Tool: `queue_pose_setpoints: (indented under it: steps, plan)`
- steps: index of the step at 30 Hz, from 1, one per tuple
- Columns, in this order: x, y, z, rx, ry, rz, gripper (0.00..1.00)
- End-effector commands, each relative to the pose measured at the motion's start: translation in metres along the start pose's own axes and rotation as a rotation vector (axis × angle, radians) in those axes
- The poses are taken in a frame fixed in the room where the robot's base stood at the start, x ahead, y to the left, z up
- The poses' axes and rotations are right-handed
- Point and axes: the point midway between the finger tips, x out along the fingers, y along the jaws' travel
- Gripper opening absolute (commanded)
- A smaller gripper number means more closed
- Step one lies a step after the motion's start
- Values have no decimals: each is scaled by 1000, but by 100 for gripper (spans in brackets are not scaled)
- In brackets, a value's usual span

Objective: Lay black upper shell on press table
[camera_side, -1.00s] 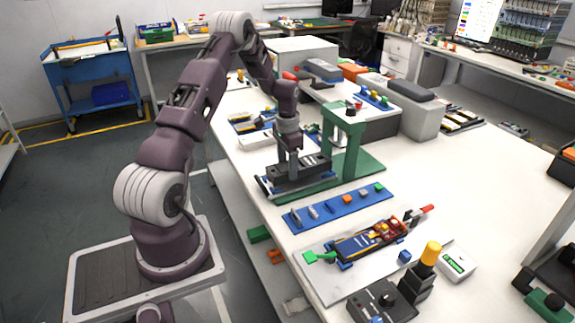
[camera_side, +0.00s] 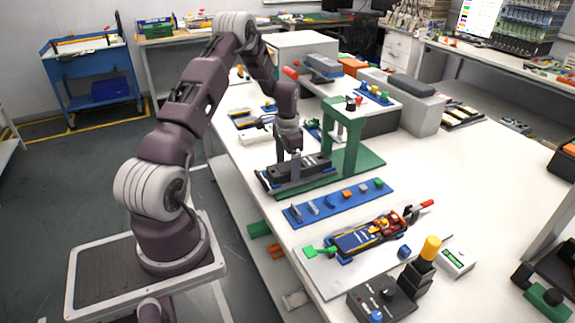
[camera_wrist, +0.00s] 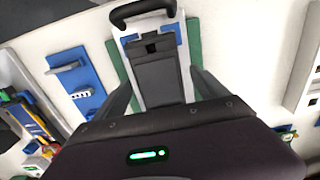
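The black upper shell (camera_side: 314,164) lies flat on the press table (camera_side: 268,183), beside the green press frame. In the wrist view the shell (camera_wrist: 158,82) is a long dark rectangle within the pale bed, with a dark notched part at its far end. My gripper (camera_side: 295,176) is directly above and around the shell, pointing down. In the wrist view the fingers of my gripper (camera_wrist: 162,95) stand apart on either side of the shell, with pale gaps between them and its sides. The near end of the shell is hidden by my gripper body.
The green press column (camera_side: 355,140) rises close to the right of my gripper. A blue strip with small parts (camera_side: 335,204) lies in front, and a tray with a blue and yellow assembly (camera_side: 368,238) is nearer the camera. The white bench right of them has free room.

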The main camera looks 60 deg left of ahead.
Motion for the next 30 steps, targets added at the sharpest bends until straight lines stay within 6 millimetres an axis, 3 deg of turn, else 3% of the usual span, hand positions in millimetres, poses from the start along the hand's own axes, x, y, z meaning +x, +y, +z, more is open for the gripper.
queue_pose_setpoints:
  steps: [7,15,18,30]
  plan:
    - [-4,0,0,0,1,-1,83]
    - [-57,-1,-1,0,3,-3,83]
    - [-68,0,0,0,2,-2,83]
    - [-71,0,0,0,0,0,83]
